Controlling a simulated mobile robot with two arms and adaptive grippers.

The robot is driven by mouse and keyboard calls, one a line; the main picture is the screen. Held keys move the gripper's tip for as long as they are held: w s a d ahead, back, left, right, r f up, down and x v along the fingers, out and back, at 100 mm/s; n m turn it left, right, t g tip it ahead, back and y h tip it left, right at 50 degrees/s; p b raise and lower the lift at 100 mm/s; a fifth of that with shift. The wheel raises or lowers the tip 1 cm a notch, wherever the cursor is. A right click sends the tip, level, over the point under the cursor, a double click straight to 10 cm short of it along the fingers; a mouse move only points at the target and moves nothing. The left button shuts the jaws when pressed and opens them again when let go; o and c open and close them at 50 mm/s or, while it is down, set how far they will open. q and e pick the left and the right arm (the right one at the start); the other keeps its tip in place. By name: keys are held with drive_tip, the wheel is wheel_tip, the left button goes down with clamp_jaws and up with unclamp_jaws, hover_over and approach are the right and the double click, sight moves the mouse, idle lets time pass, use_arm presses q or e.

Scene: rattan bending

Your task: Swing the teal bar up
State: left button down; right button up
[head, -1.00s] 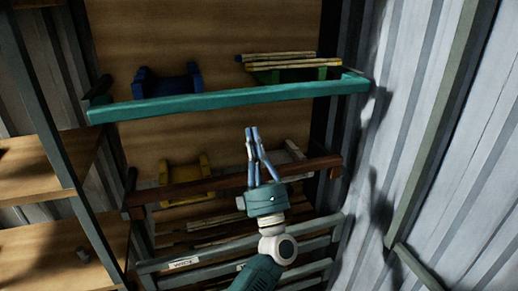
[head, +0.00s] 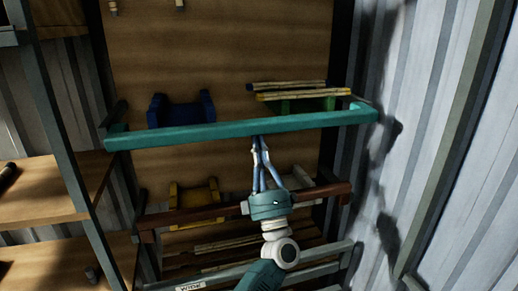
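The teal bar (head: 190,136) spans the rack from side to side, with short teal ends bent back toward the wooden panel. It slopes slightly up to the right.
A blue cradle (head: 181,112) and a green cradle (head: 296,105) with sticks stand behind the bar. A brown bar (head: 184,217) and a yellow cradle (head: 195,196) are lower. Wooden shelves (head: 40,190) are left; a corrugated wall (head: 430,120) is right.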

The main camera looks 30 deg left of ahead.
sight(259, 135)
use_arm(q)
drive_tip(key=shift+w+a+r+p, duration=0.15)
drive_tip(key=shift+r+p, duration=0.05)
drive_tip(key=shift+r, duration=0.35)
drive_tip(key=shift+w+a+r+p, duration=0.1)
drive_tip(key=shift+a+r+p, duration=0.1)
drive_tip(key=shift+r, duration=0.3)
drive_tip(key=shift+s+d+r+p, duration=0.15)
drive_tip(key=shift+r+p, duration=0.55)
drive_tip(key=shift+r, duration=0.05)
drive_tip(key=shift+s+d+r, duration=0.1)
drive_tip(key=shift+s+d, duration=0.05)
drive_tip(key=shift+d, duration=0.05)
